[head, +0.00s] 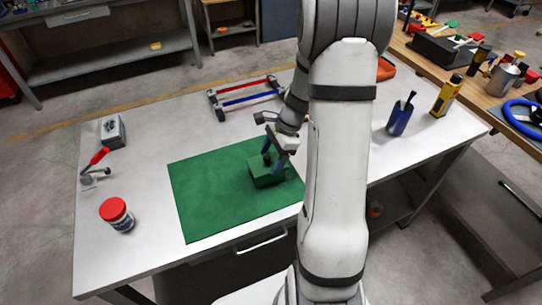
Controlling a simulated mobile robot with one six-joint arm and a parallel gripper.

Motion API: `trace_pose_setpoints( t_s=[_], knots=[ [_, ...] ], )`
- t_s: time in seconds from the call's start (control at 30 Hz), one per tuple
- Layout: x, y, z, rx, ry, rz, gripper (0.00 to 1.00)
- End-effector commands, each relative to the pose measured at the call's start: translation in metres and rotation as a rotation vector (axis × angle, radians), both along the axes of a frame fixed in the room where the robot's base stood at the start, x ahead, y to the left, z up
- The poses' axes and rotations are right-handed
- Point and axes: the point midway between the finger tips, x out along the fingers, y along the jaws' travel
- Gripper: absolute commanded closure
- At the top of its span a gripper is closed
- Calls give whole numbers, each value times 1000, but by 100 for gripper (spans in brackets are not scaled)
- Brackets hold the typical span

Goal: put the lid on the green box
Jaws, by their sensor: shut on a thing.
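The green box (264,177) stands on the green mat (212,201), near the mat's right side. My gripper (273,164) is right at the top of the box, with its fingers pointing down. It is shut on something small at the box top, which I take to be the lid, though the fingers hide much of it. I cannot tell whether the lid rests fully on the box or sits slightly above it. The right part of the box is partly behind a finger.
A red-capped jar (117,214), a red-handled clamp (95,165) and a grey block (113,131) stand at the table's left. A rack with red and blue bars (245,97) is behind the mat. A blue cup (399,119) and yellow device (446,96) stand right.

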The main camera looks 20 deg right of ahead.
Motion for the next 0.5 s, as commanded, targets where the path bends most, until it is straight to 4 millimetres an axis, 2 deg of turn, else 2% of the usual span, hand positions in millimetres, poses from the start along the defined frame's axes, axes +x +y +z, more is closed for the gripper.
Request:
trace_pose_setpoints(
  t_s=[0.27,0.3,0.5],
  knots=[
    [0,0,0,0,0,0,52],
    [0,0,0,0,0,0,29],
    [0,0,0,0,0,0,13]
  ],
)
